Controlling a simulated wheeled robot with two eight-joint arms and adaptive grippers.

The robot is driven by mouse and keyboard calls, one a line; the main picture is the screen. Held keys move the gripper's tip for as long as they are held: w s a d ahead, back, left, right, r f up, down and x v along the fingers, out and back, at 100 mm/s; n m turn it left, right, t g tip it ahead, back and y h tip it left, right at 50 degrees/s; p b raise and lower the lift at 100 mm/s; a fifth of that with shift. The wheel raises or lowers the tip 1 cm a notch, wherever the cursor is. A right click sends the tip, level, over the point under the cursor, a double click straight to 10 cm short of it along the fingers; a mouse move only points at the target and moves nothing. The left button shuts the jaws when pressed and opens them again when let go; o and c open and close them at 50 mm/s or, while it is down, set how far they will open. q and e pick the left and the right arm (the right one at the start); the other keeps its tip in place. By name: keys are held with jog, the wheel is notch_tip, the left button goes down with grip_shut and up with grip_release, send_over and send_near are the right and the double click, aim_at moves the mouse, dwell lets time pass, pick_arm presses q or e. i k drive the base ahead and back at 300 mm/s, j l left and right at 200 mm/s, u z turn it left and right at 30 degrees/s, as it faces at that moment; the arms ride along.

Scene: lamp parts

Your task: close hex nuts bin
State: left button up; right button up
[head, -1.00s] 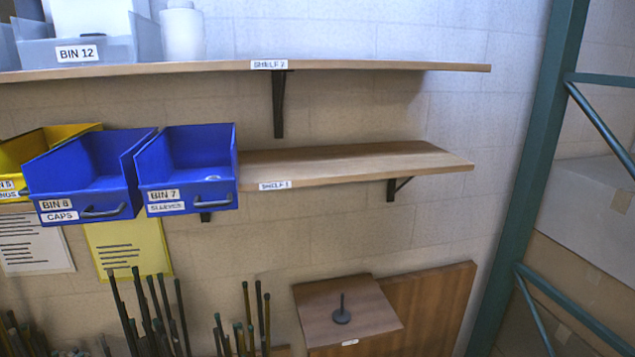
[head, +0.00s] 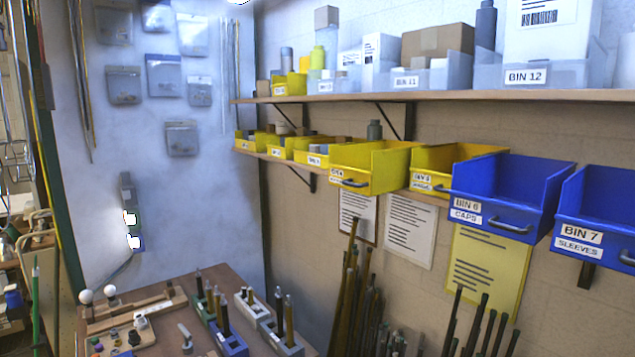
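A row of yellow bins stands on the lower shelf (head: 292,162). One yellow bin (head: 385,172) with a dark handle juts out past its yellow neighbours. The yellow bin (head: 428,184) to its right sits further back, partly behind a blue bin. Smaller yellow bins (head: 313,157) run away to the left, lined up along the shelf edge. Their labels are too small to read, so I cannot tell which bin holds hex nuts. Neither of my grippers is in view.
The blue bin marked BIN 6 CAPS (head: 508,200) and the blue bin marked BIN 7 SLEEVES (head: 600,225) jut out at right. An upper shelf (head: 430,96) carries boxes and bins. Below, a wooden table (head: 235,285) holds blocks with upright rods. Several dark rods (head: 350,300) lean below the bins.

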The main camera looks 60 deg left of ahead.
aim_at(370, 168)
jog(key=j+u, duration=0.15)
jog(key=u, duration=1.55)
jog(key=k+j, duration=0.05)
jog(key=j, duration=0.05)
